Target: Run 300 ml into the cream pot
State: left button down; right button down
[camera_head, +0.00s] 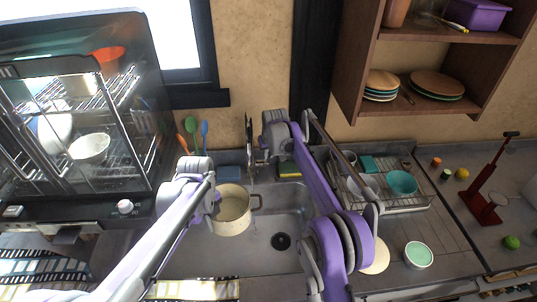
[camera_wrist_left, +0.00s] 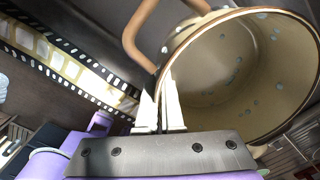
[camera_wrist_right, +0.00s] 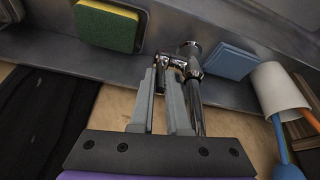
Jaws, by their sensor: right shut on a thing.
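The cream pot (camera_head: 233,218) with a brown rim is at the left part of the sink, below the tap. In the left wrist view its inside (camera_wrist_left: 235,70) shows pale blue specks and no clear water level. My left gripper (camera_head: 212,195) is at the pot's rim; its fingers (camera_wrist_left: 163,108) look closed about the rim. The metal tap (camera_head: 250,150) stands behind the sink. My right gripper (camera_head: 268,150) is at the tap; in the right wrist view its fingers (camera_wrist_right: 166,90) are shut on the tap's lever (camera_wrist_right: 174,62). I see no clear water stream.
The sink (camera_head: 262,258) has a dark drain (camera_head: 281,241). A dish rack (camera_head: 385,205) with a turquoise bowl (camera_head: 401,183) stands to the right. A sponge (camera_wrist_right: 108,25) and a blue cloth (camera_wrist_right: 231,61) lie near the tap. A cup of utensils (camera_wrist_right: 279,90) is close by.

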dwell(0.7)
jog(key=shift+w+r+g, duration=0.25)
jog(key=shift+w+g, duration=0.25)
jog(key=shift+w, duration=0.2)
jog(key=shift+s+f, duration=0.1)
jog(key=shift+s, duration=0.1)
jog(key=c, duration=0.9)
grip_release()
jog(key=v, duration=0.3)
jog(key=s+d, duration=0.2)
jog(key=s, duration=0.9)
jog(key=shift+s+d, duration=0.2)
jog(key=shift+s, duration=0.2)
